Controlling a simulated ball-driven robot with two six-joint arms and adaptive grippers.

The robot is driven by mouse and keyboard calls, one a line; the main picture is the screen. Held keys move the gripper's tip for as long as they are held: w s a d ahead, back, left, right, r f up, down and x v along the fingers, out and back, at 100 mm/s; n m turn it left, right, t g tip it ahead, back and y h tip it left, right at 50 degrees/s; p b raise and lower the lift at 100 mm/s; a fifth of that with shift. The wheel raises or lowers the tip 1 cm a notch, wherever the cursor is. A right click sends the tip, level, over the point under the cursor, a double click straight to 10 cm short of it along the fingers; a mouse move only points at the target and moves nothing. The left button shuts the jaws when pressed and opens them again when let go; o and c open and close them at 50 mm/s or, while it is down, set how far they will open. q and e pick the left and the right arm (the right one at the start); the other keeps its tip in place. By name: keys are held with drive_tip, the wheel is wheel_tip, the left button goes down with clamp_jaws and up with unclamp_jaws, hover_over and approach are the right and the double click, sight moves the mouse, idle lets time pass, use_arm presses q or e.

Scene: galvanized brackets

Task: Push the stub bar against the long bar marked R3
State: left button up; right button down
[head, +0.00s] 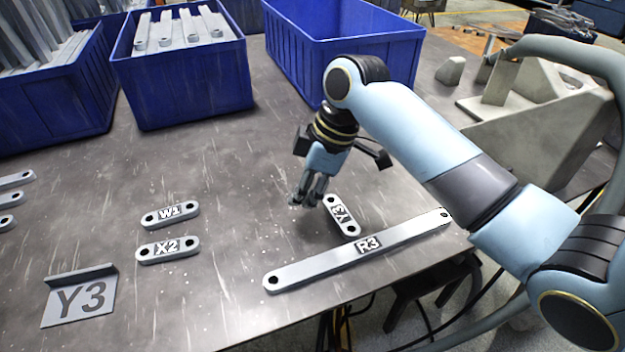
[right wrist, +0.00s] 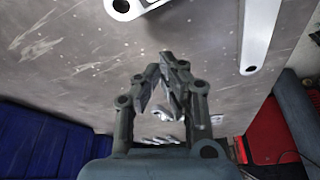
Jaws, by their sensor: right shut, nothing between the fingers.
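The long bar marked R3 (head: 330,259) is a flat grey bar with a hole at each end, lying slanted near the table's front edge. A stub bar marked Y3 (head: 342,215) lies at an angle behind its middle, its near end close to the long bar; I cannot tell whether they touch. My right gripper (head: 306,199) is shut and empty, low over the table just left of the stub's far end. In the right wrist view its fingers (right wrist: 165,70) are together, with one bar end (right wrist: 122,6) at the top and another bar (right wrist: 256,36) at right. My left gripper is not in view.
Stub bars W1 (head: 170,214) and X2 (head: 168,249) lie to the left, near a standing Y3 sign (head: 77,302). Blue bins (head: 186,85) line the back. A grey bracket (head: 530,125) stands at right. The table between W1 and my gripper is clear.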

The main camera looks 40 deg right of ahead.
sight(330, 212)
drive_tip(key=x, duration=0.4)
drive_tip(key=shift+s+b, duration=0.1)
drive_tip(key=shift+b, duration=0.3)
drive_tip(key=s+d, duration=0.2)
drive_tip(key=d, duration=0.1)
drive_tip(key=shift+s+d+r, duration=0.1)
drive_tip(key=shift+d+r, duration=0.1)
use_arm(q)
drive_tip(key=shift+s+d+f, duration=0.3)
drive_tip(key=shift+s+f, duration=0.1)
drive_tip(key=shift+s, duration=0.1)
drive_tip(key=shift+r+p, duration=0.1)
drive_tip(key=shift+p, duration=0.25)
use_arm(e)
drive_tip(key=shift+s+d+r+p, duration=0.2)
drive_tip(key=shift+s+d+p, duration=0.4)
drive_tip(key=shift+p, duration=0.25)
drive_tip(key=shift+d, duration=0.35)
drive_tip(key=shift+s+f, duration=0.1)
drive_tip(key=shift+f, duration=0.05)
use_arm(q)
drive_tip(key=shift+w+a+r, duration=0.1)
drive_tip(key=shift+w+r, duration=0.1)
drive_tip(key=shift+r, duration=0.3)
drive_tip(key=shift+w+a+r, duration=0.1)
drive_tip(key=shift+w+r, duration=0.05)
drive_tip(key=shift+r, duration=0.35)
